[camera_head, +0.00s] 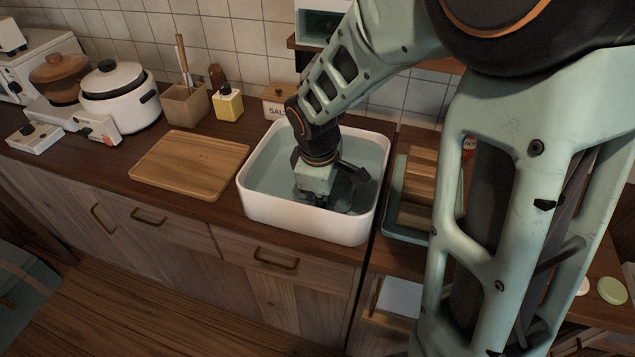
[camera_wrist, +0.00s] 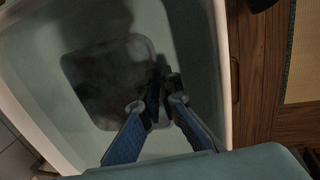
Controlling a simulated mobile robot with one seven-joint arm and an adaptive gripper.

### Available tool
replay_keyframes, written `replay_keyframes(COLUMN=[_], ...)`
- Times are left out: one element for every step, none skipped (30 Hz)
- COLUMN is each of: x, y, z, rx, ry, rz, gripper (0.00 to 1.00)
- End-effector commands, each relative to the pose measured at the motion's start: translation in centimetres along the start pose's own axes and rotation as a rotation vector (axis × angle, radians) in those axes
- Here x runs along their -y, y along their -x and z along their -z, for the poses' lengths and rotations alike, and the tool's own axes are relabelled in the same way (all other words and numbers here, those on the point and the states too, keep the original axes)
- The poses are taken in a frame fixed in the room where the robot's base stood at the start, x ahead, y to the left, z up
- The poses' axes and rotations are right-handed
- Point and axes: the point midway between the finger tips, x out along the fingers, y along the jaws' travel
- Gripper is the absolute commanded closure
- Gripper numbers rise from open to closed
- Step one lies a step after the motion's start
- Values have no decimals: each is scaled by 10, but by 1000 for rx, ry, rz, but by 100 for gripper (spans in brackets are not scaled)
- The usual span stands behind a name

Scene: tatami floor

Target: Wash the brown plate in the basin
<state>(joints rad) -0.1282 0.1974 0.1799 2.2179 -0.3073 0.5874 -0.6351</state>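The white basin (camera_head: 305,220) stands on the counter with pale water in it. A dark, brownish-grey, rounded-square plate (camera_wrist: 105,88) shows inside the basin in the wrist view, seemingly under the water. My gripper (camera_head: 345,190) points down into the basin. In the wrist view my gripper (camera_wrist: 163,88) has its fingertips close together at the plate's right edge. Shadow hides whether they pinch that edge. In the head view my wrist and the basin wall mostly hide the plate.
A wooden board (camera_head: 190,165) lies left of the basin. A teal tray (camera_head: 395,205) holding wooden boards stands close on the right. A salt box (camera_head: 277,98), yellow bottle (camera_head: 229,104), utensil holder (camera_head: 185,104) and white cooker (camera_head: 120,98) stand behind.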

Motion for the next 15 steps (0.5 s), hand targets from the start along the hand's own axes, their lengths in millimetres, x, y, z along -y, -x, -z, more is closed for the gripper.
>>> replay_keyframes(x=[0,0,-1,-1,-1,0,0,0,0,0,0,0,-1,-1,0], y=[0,0,0,0,0,-1,-1,-1,-1,-1,-1,0,0,0,0], z=[2,3,6,8,11,14,17,20,24,26,29,32,35,38,41], rx=[-1,-1,-2,-2,-2,-1,-1,-1,-2,-2,-2,-1,-1,-1,-1], ry=[1,1,2,2,3,3,3,2,2,3,3,2,1,1,2], rz=[-1,-1,-2,-2,-2,-1,-1,-1,-1,-1,-1,-1,-1,-1,-1], gripper=[100,100,100,100,100,100,100,100,100,100,100,100,100,100,100])
